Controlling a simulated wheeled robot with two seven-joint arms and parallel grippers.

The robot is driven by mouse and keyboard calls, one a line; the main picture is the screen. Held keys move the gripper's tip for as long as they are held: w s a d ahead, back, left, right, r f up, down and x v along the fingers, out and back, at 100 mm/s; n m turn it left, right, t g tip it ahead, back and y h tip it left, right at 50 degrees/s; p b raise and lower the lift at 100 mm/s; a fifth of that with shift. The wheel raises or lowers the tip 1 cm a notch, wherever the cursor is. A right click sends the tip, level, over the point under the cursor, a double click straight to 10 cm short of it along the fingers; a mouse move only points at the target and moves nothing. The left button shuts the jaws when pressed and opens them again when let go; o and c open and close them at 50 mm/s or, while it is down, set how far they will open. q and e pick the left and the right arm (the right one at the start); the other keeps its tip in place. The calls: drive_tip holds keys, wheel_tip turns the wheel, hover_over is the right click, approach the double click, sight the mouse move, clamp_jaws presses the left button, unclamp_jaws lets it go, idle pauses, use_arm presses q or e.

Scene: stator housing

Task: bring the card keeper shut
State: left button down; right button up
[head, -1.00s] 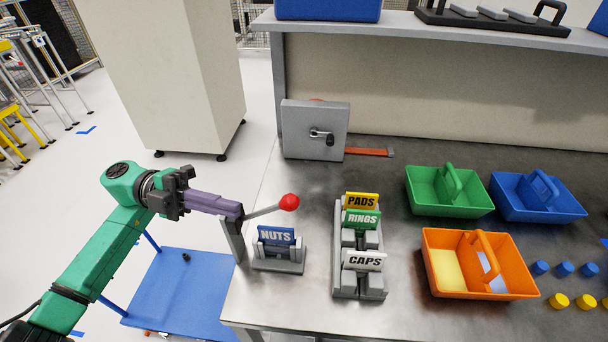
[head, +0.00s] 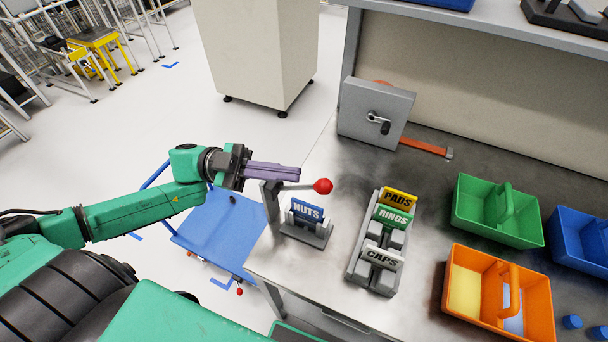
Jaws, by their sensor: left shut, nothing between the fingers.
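A holder (head: 309,233) with an upright blue NUTS card (head: 307,210) stands near the table's left edge. Beside it, at that edge, a grey post (head: 270,205) carries a lever ending in a red ball (head: 323,186). The lever reaches to the right, above and behind the card, close to horizontal. It looks like the card keeper. My left gripper (head: 297,173) is shut and empty, its purple fingers pointing right at the lever's post end, partly covering it. I cannot tell whether they touch. My right gripper is out of view.
A longer rack (head: 357,266) holds PADS, RINGS and CAPS cards to the right. A grey box with a crank (head: 360,110) stands behind. Green (head: 470,218), blue (head: 570,245) and orange (head: 470,310) bins fill the right side. A blue cart (head: 215,235) stands left of the table.

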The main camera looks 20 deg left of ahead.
sight(302, 187)
use_arm(q)
drive_tip(key=w+d+f, duration=0.1)
drive_tip(key=d+f, duration=0.2)
drive_tip(key=shift+w, duration=0.4)
drive_tip(key=shift+d+f+y, duration=0.2)
drive_tip(key=shift+y, duration=0.2)
drive_tip(key=shift+d+f+p, duration=0.1)
drive_tip(key=shift+p, duration=0.25)
drive_tip(key=shift+s+d+f+m+y+p, duration=0.15)
drive_tip(key=shift+d+f+y+p, duration=0.3)
drive_tip(key=shift+f+y+p, duration=0.45)
drive_tip(key=shift+w+d+f+m+y+p, duration=0.1)
drive_tip(key=shift+d+f+y+p, duration=0.4)
drive_tip(key=shift+y, duration=0.65)
drive_tip(key=shift+s+d+f+m+y+p, duration=0.15)
drive_tip(key=shift+d+f+y+p, duration=0.3)
drive_tip(key=shift+f+y+p, duration=0.45)
